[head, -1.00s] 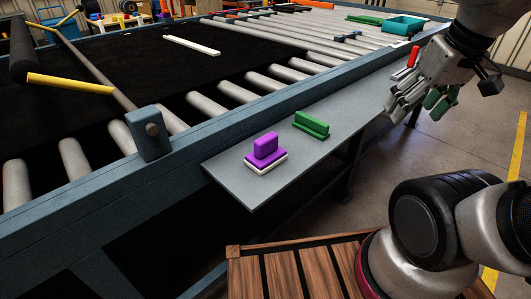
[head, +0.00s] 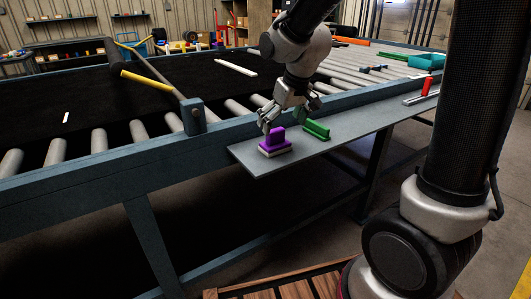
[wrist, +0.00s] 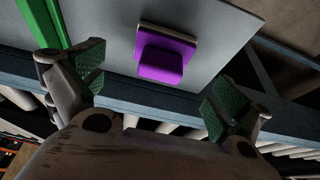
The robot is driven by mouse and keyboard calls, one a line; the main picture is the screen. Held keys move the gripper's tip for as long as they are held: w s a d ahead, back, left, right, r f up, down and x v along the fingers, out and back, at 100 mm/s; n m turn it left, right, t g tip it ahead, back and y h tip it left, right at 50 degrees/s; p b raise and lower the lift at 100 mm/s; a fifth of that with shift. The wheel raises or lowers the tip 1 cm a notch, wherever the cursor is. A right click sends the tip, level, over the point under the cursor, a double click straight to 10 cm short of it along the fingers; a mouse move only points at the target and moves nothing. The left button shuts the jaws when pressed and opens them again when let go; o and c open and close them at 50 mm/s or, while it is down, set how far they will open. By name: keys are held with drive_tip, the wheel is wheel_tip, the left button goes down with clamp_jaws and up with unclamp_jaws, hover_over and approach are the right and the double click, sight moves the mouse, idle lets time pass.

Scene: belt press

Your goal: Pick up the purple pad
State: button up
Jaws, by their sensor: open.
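The purple pad (head: 275,139) has a raised purple handle on a pale base. It sits on the grey side shelf (head: 258,165) near the shelf's left end. In the wrist view the purple pad (wrist: 165,57) lies ahead of my fingers, roughly centred between them and apart from both. My gripper (wrist: 150,90) is open and empty, with green-lined fingertips spread wide. In the head view my gripper (head: 287,120) is just above and behind the pad; the near finger looks close to it, and I cannot tell the exact gap there.
A green pad (head: 317,130) stands on the shelf just right of the purple one, near my gripper. A red-handled tool (head: 427,87) lies farther right along the shelf. The blue conveyor frame (head: 225,130) with rollers runs behind the shelf.

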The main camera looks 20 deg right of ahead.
sight(273, 138)
drive_tip(key=shift+w, duration=0.3)
drive_tip(key=shift+w+a+f, duration=0.15)
drive_tip(key=shift+w+f, duration=0.05)
drive_tip(key=shift+f, duration=0.1)
drive_tip(key=x, duration=0.7)
drive_tip(key=shift+w+a+r, duration=0.1)
drive_tip(key=shift+w+a, duration=0.05)
drive_tip(key=shift+a, duration=0.1)
drive_tip(key=c, duration=1)
